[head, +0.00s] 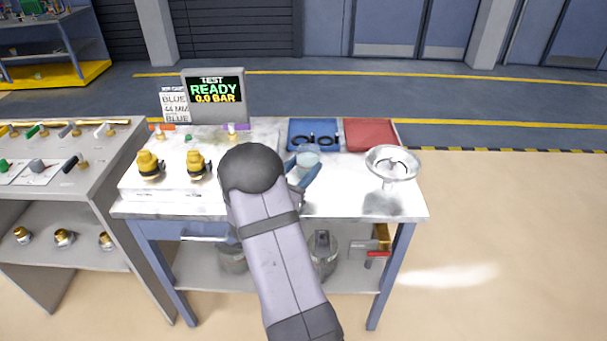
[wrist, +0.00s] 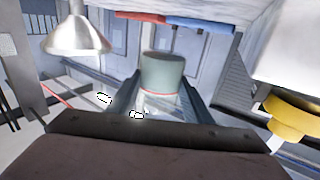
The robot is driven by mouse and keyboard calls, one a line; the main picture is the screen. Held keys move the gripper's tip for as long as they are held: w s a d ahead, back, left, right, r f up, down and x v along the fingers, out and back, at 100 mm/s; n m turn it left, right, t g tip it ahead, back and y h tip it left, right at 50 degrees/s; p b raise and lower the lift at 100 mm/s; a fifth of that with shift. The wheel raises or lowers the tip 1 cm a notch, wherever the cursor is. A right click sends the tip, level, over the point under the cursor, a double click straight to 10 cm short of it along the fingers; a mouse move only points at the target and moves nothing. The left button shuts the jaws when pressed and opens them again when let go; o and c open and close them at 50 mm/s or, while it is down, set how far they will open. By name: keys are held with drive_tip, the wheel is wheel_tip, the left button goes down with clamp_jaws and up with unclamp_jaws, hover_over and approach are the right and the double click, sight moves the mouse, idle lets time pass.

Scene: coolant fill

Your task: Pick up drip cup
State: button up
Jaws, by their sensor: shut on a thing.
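The drip cup (head: 307,158) is a small pale grey-green cup near the front edge of the blue tray, on the right half of the bench top. My gripper (head: 303,172) is shut on it, with one blue finger on each side. In the wrist view the cup (wrist: 162,72) shows between the two dark fingers of my gripper (wrist: 161,88). I cannot tell whether its base touches the bench. My arm hides part of the bench in front of it.
A metal funnel (head: 392,164) stands to the right. A blue tray (head: 292,143) with black rings and a red tray (head: 369,135) lie behind. Yellow-black fittings (head: 149,165) are to the left, with a test display (head: 213,93) behind.

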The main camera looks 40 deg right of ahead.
sight(303, 158)
drive_tip(key=shift+r, duration=1.45)
drive_tip(key=shift+r, duration=0.1)
drive_tip(key=shift+r, duration=0.1)
drive_tip(key=shift+s+r, duration=0.2)
drive_tip(key=s+a+f+m+g, duration=0.3)
drive_tip(key=s+f+m+g, duration=0.3)
drive_tip(key=s, duration=0.5)
drive_tip(key=w+a+f+n+t+y, duration=0.1)
drive_tip(key=a+f+n+t, duration=0.2)
drive_tip(key=a, duration=0.8)
drive_tip(key=w+a+f+n+t+y, duration=0.1)
drive_tip(key=a+f+n+t, duration=0.3)
drive_tip(key=a, duration=0.8)
drive_tip(key=w+a+f+n+t+y, duration=0.1)
drive_tip(key=w+a+f+n+t, duration=0.2)
drive_tip(key=a, duration=0.8)
drive_tip(key=shift+w+a+f+n+t, duration=0.25)
drive_tip(key=shift+f+n+t, duration=0.15)
drive_tip(key=shift+f+t, duration=1.05)
